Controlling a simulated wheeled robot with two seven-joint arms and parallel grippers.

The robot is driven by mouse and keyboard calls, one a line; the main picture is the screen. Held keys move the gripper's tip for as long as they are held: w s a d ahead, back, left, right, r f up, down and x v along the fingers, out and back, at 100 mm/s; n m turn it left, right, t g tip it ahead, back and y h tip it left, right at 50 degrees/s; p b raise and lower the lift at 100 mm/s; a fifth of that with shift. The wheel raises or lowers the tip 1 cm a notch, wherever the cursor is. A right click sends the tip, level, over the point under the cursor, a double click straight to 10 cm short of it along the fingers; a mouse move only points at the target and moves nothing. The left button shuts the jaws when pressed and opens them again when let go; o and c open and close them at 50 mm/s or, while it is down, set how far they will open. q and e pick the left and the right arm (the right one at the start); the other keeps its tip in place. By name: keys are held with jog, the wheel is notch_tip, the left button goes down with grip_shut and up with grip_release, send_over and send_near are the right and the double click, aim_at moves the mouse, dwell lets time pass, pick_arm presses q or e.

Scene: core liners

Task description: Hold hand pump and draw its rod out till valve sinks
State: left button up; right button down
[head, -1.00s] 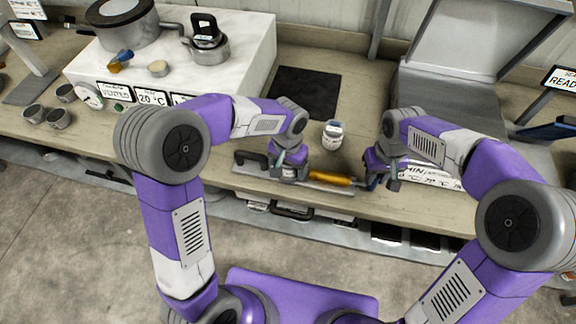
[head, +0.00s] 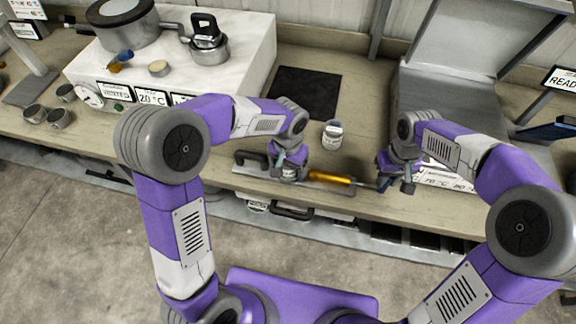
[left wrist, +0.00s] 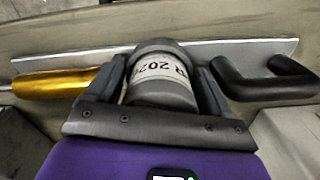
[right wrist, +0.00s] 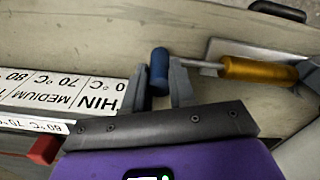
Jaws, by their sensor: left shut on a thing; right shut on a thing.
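The hand pump lies on a flat metal plate (head: 240,170) along the bench's front edge. Its grey labelled body (left wrist: 160,78) sits between the fingers of my left gripper (left wrist: 168,95), which is shut on it. A black handle (left wrist: 265,78) is on one side of the body and a yellow barrel (left wrist: 55,83) on the other; the barrel (head: 330,178) also shows in the head view. A thin metal rod (right wrist: 207,66) runs from the barrel to a blue knob (right wrist: 159,70). My right gripper (right wrist: 166,85) is shut on the blue knob. I cannot make out a valve.
A small white-labelled jar (head: 332,135) stands behind the pump, before a dark mat (head: 305,92). A white label strip (right wrist: 60,92) with temperatures lies beside the right gripper. A white block with a pot (head: 125,25) is at the back left.

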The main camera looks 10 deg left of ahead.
pick_arm(q)
jog(key=shift+a, duration=0.1)
pick_arm(e)
jog(key=shift+d, duration=0.9)
jog(key=shift+c, duration=1)
grip_release()
jog(key=shift+a, duration=0.15)
notch_tip(320, 180, up, 9)
pick_arm(q)
jog(key=o, duration=1.6)
notch_tip(320, 180, up, 12)
jog(key=shift+r, duration=0.1)
